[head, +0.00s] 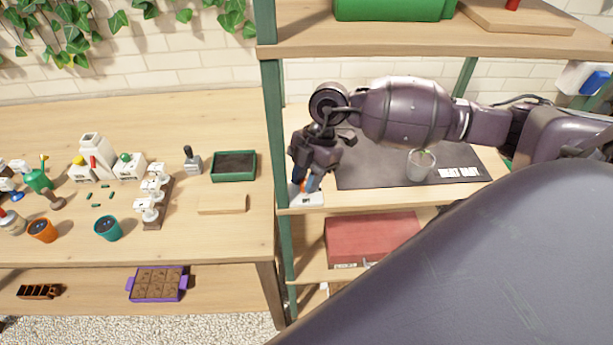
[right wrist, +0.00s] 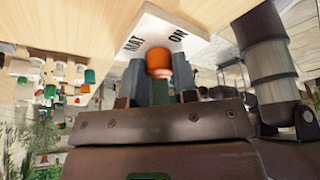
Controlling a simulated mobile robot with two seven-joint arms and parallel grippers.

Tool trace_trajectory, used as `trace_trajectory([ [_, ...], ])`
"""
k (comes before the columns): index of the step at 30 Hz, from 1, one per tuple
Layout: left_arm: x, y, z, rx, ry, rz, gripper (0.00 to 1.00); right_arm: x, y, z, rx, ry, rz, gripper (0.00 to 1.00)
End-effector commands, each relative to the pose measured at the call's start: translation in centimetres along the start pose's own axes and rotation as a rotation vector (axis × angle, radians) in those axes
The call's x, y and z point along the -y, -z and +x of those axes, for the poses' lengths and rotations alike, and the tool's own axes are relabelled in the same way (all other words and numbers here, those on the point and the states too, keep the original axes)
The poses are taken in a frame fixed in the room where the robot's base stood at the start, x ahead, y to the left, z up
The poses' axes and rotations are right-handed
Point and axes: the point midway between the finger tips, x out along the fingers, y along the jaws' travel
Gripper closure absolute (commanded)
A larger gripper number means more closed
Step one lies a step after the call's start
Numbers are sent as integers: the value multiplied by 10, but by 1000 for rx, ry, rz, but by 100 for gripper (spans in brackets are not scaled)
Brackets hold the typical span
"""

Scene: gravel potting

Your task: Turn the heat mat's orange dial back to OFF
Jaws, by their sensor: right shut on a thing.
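The orange dial (right wrist: 158,63) stands on a white control box (right wrist: 185,32) in the right wrist view. The words MAT and ON show on the box near the dial; OFF does not show there. My right gripper (right wrist: 160,80) is shut on the dial, one grey finger on each side. In the head view my right gripper (head: 308,182) points down at the white box (head: 307,198) at the shelf's left front corner and mostly hides the dial. The dark heat mat (head: 380,178) lies on the shelf to the right. My left gripper is not in view.
A clear cup with a seedling (head: 421,163) stands on the mat. A green shelf post (head: 275,140) is close left of my right gripper. A red box (head: 370,238) sits on the shelf below. The left workbench holds pots, a green tray (head: 234,178) and bottles.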

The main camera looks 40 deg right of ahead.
Motion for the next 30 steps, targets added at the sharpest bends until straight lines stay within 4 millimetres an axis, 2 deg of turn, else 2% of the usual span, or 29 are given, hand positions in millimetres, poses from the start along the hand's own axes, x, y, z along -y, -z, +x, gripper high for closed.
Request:
trace_trajectory([
  [2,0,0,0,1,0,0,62,0,0,0,1,0,1,97],
  [3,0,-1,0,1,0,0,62,0,0,0,1,0,1,72],
  [5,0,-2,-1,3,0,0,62,0,0,0,1,0,1,63],
  [21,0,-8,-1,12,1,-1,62,0,0,1,0,6,-14,63],
  [30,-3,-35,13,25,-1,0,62,-1,-2,6,0,85,-196,63],
])
